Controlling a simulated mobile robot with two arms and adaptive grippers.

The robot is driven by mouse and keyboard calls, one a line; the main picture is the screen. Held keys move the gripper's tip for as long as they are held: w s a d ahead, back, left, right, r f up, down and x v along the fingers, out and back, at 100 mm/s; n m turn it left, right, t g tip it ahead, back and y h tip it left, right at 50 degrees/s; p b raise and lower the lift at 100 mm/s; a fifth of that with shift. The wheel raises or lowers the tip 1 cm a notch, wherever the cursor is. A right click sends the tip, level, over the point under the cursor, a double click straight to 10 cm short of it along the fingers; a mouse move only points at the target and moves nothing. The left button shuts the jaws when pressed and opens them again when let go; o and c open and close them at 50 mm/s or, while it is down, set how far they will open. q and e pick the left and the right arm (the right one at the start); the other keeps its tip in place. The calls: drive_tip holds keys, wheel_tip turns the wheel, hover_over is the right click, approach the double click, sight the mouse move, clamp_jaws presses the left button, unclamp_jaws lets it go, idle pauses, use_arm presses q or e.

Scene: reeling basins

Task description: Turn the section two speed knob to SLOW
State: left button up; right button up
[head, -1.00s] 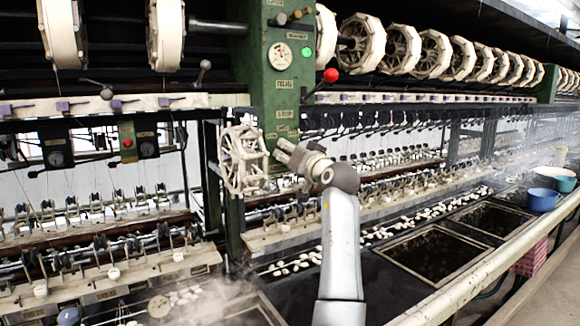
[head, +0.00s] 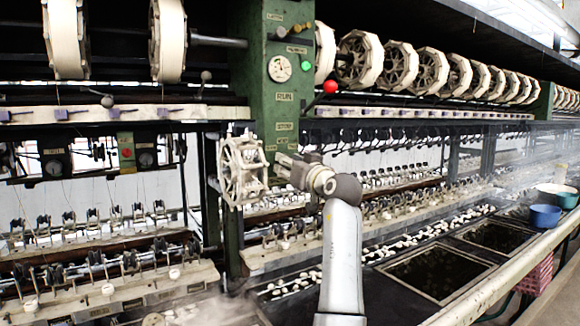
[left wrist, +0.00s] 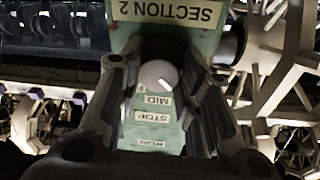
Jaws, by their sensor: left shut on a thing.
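My left gripper (head: 281,162) is at the front of the green post (head: 282,72) in the head view, just right of a pale reel frame (head: 243,170). The left wrist view sees the post upside down, with a "SECTION 2" label above the round grey speed knob (left wrist: 157,77). "MID", "STOP" and another label sit below it. The fingers of my left gripper (left wrist: 157,66) lie on both sides of the knob and are shut on it. The knob's white pointer mark slants to the lower right, near "MID". No SLOW label is readable. The gripper hides the knob in the head view.
A red ball-ended lever (head: 330,75) juts from the post above my arm. Pale reels (head: 362,61) line the top right. Dark water basins (head: 440,271) and a blue bowl (head: 544,216) lie to the right. The pale reel frame is close beside the gripper.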

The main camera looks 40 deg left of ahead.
use_arm(q)
drive_tip(key=o, duration=0.6)
drive_tip(key=shift+s+r, duration=0.1)
drive_tip(key=shift+r, duration=0.35)
drive_tip(key=o, duration=0.5)
drive_tip(key=shift+a+f, duration=0.2)
drive_tip(key=shift+f, duration=0.05)
drive_tip(key=shift+c, duration=0.2)
drive_tip(key=v, duration=1.2)
drive_tip(key=shift+w+f, duration=0.2)
